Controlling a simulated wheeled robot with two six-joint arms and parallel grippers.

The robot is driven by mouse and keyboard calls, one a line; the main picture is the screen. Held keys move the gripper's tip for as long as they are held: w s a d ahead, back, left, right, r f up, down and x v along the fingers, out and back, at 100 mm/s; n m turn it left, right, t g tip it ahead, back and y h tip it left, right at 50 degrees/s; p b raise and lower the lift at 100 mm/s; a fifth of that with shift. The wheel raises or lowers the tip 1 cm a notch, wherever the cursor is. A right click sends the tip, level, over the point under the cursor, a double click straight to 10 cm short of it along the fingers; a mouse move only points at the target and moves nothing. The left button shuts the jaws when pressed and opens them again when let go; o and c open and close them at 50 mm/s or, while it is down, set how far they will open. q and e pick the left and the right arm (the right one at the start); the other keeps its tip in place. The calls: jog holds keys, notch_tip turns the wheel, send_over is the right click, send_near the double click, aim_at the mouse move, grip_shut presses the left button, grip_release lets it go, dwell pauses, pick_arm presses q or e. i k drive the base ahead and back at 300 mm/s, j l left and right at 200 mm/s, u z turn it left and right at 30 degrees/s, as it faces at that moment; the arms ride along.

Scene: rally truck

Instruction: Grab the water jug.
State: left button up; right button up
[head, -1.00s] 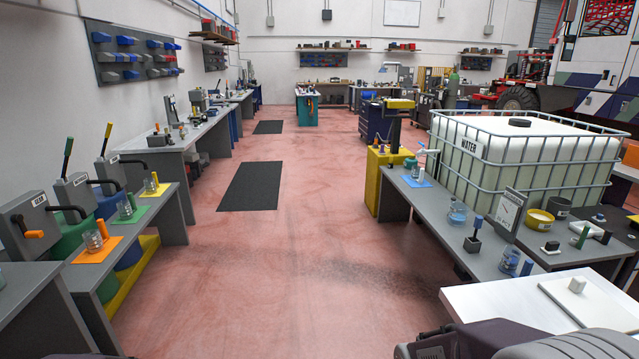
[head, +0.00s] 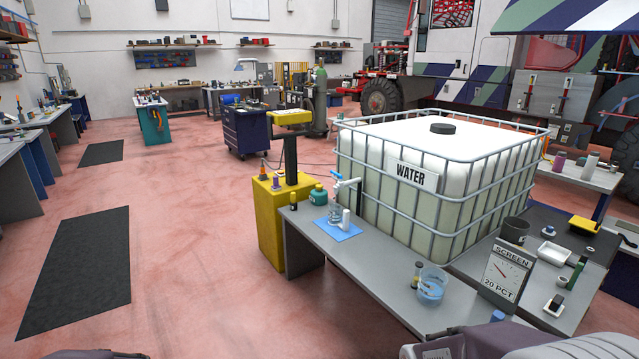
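A small clear jug (head: 335,212) with a white upright grip (head: 346,220) at its right stands on a blue mat (head: 331,231). It is under the tap (head: 344,184) of the large white tank labelled WATER (head: 411,175), at the far left end of the grey bench. Whether the grip is joined to the jug is too small to tell. Neither of my grippers is in view. Only dark parts of what look like my arms show at the bottom edge, well short of the jug.
The grey bench (head: 375,268) also bears a clear bowl of blue liquid (head: 432,284) and a SCREEN gauge sign (head: 503,272). A yellow cabinet (head: 272,232) stands by the bench's far end. The red floor (head: 190,270) left of the bench is clear, with flat dark mats.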

aim_at(339, 216)
jog(key=i+z, duration=0.1)
jog(key=i, duration=2.3)
jog(key=i+l+u, duration=0.15)
jog(key=i, duration=0.3)
jog(key=i+l+u, duration=0.2)
jog(key=i, duration=0.3)
